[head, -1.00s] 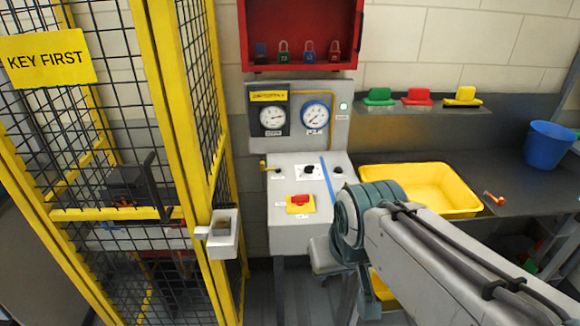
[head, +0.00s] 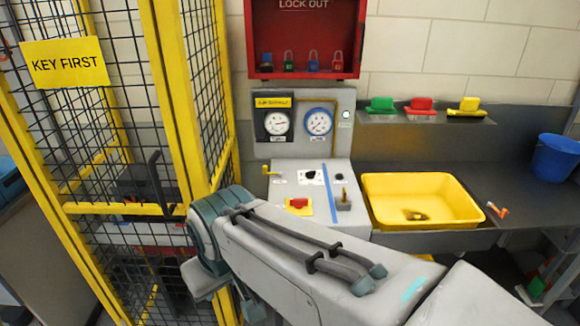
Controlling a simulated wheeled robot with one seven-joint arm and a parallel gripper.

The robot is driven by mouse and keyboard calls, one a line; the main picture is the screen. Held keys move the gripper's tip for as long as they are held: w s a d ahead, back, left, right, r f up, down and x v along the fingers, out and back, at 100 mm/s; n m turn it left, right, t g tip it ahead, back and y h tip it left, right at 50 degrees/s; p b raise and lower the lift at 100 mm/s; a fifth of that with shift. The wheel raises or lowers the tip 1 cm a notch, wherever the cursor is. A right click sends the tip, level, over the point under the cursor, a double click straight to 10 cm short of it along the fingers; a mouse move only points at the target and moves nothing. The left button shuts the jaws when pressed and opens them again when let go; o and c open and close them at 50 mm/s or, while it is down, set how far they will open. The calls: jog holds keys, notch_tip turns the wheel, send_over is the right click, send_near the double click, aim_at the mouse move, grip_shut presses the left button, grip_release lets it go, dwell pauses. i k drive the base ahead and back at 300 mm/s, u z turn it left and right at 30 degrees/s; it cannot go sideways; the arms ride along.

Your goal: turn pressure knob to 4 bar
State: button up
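The control panel (head: 285,165) stands in the middle of the head view. Its sloped top has a black knob (head: 311,175) on a white plate and a smaller dark knob (head: 339,179) to the right, past a blue stripe. I cannot read their markings. Above are a black-framed gauge (head: 277,123) and a blue-rimmed gauge (head: 319,122); their numbers are too small to read. My arm crosses the lower middle of the view, in front of and below the panel. My gripper is not visible.
A yellow-handled valve (head: 269,170), a red switch (head: 298,204) and a small grey block with a brass piece (head: 343,201) are on the panel. A yellow cage (head: 165,90) stands left. A red lockout box (head: 304,38) hangs above.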

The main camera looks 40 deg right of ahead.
aim_at(310, 175)
jog(key=i, duration=0.6)
jog(key=z, duration=1.6)
jog(key=i, duration=0.5)
jog(key=z, duration=0.05)
